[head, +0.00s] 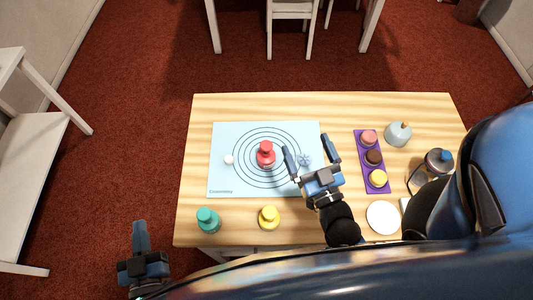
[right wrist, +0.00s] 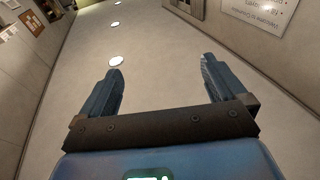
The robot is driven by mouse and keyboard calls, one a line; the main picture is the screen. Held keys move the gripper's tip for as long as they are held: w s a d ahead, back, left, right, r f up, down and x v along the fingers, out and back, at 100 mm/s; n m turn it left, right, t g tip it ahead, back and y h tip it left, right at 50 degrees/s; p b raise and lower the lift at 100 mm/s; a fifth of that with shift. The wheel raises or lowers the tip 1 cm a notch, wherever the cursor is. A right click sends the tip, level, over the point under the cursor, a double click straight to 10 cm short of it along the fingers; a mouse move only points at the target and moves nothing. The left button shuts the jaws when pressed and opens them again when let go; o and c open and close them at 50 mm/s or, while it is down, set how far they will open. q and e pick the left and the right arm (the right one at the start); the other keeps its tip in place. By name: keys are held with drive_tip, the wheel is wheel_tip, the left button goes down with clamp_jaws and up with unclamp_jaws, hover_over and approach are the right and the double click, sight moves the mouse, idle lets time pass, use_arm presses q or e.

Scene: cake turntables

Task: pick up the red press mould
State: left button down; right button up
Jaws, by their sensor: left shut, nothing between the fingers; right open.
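The red press mould (head: 265,153) stands near the middle of the light blue mat (head: 222,140), inside its printed rings. My right gripper (head: 306,144) is open and empty, to the right of the red mould; it does not hold it. Its two spread fingers also show in the right wrist view (right wrist: 161,66), with nothing between them. In the head view a small blue flower shape (head: 304,159) shows between these fingers. My left gripper (head: 140,224) is shut and empty, off the table beyond its front left corner.
A teal mould (head: 208,220) and a yellow mould (head: 269,217) stand along the front edge. A purple tray (head: 361,148) holds pink, brown and yellow pieces. A small white ball (head: 229,160), grey domed object (head: 398,134), white disc (head: 383,217) and dark-lidded jar (head: 437,161) are also there.

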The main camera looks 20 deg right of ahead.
drive_tip(key=w+a+f+g+y+p, duration=0.1)
drive_tip(key=w+a+g+p, duration=0.2)
drive_tip(key=w, duration=0.9)
drive_tip(key=w+a+g+p, duration=0.2)
drive_tip(key=w+a+g, duration=0.2)
drive_tip(key=w, duration=0.9)
drive_tip(key=m+g+h, duration=0.2)
drive_tip(key=m+g, duration=0.1)
drive_tip(key=g, duration=0.9)
hover_over(269, 144)
drive_tip(key=w, duration=0.1)
wheel_tip(269, 144, down, 8)
drive_tip(key=shift+s+f+g, duration=0.15)
drive_tip(key=shift+s+g, duration=0.15)
wheel_tip(269, 144, down, 4)
drive_tip(key=shift+s+f, duration=0.1)
drive_tip(key=shift+f+p, duration=0.3)
drive_tip(key=shift+f, duration=0.2)
drive_tip(key=shift+s+a+f+p, duration=0.15)
drive_tip(key=shift+f+p, duration=0.1)
drive_tip(key=shift+f, duration=0.5)
drive_tip(key=shift+w+a+f+p, duration=0.1)
drive_tip(key=shift+a+f+p, duration=0.1)
drive_tip(key=shift+f, duration=0.6)
drive_tip(key=shift+s+a+f+p, duration=0.1)
drive_tip(key=shift+f+p, duration=0.15)
drive_tip(key=shift+f, duration=0.9)
